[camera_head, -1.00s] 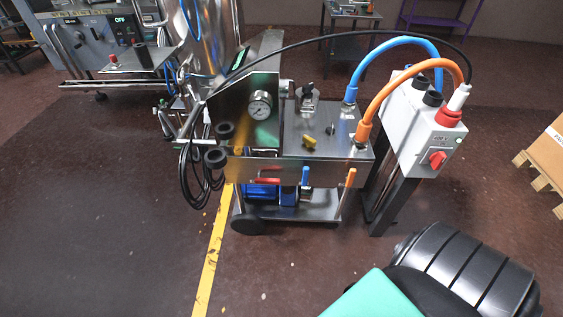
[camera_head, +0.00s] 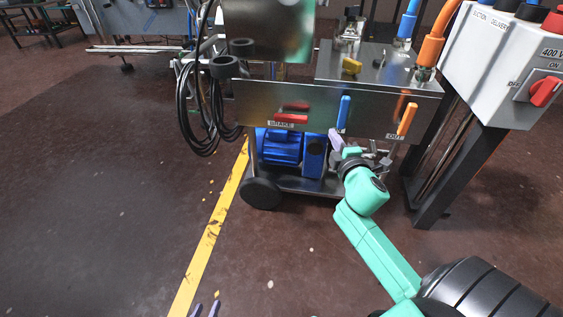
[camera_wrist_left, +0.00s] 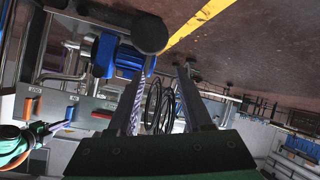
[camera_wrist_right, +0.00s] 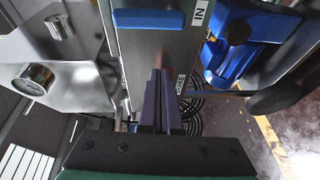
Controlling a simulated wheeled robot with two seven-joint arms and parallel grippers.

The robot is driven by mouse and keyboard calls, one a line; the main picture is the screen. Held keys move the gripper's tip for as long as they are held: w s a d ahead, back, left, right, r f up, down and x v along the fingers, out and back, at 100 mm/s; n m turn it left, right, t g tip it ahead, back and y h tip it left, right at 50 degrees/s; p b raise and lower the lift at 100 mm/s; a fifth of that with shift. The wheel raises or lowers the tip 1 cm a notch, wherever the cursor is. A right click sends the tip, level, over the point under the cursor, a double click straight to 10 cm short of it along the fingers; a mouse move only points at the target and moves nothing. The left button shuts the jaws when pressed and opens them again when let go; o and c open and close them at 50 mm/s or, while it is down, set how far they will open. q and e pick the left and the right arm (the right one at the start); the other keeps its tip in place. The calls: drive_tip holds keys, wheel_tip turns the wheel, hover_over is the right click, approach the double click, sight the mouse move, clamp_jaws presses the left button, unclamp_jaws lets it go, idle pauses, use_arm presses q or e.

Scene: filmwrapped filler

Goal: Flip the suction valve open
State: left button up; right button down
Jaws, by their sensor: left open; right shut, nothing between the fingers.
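A blue lever (camera_head: 343,113), upright on the steel front panel of the pump cart (camera_head: 380,95), has an IN label beside it in the right wrist view, where the lever (camera_wrist_right: 152,20) lies across the top. An orange lever (camera_head: 407,119) marked OUT stands to its right. Which lever is the suction valve is not labelled in view. My right gripper (camera_head: 335,138) is shut and empty, its fingertips just below the blue lever; contact is unclear. In the right wrist view its fingers (camera_wrist_right: 160,82) are together. My left gripper (camera_head: 206,309) is open and empty, low at the bottom edge, away from the cart.
A red brake handle (camera_head: 291,118) is left of the blue lever. A blue motor (camera_head: 278,147) sits below the panel. Black cables (camera_head: 200,120) hang at the left. A white switch box (camera_head: 500,65) on a post stands right. Floor in front is clear.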

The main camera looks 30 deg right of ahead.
sight(343, 113)
use_arm(q)
drive_tip(key=shift+w+d+r, duration=0.2)
drive_tip(key=shift+d+r, duration=0.15)
drive_tip(key=shift+r, duration=0.35)
use_arm(e)
drive_tip(key=r, duration=0.2)
drive_tip(key=t, duration=0.1)
drive_tip(key=shift+s+a+r+n, duration=0.25)
drive_tip(key=shift+a+r+n, duration=0.05)
drive_tip(key=shift+r, duration=0.1)
use_arm(q)
drive_tip(key=shift+n+t+h, duration=0.3)
drive_tip(key=shift+t, duration=0.2)
wheel_tip(343, 113, down, 4)
drive_tip(key=b, duration=0.2)
drive_tip(key=shift+d+b, duration=0.1)
drive_tip(key=shift+b, duration=0.3)
use_arm(e)
drive_tip(key=w+d, duration=0.6)
drive_tip(key=w, duration=0.1)
drive_tip(key=shift+w+d+f, duration=0.1)
use_arm(q)
drive_tip(key=shift+r, duration=0.1)
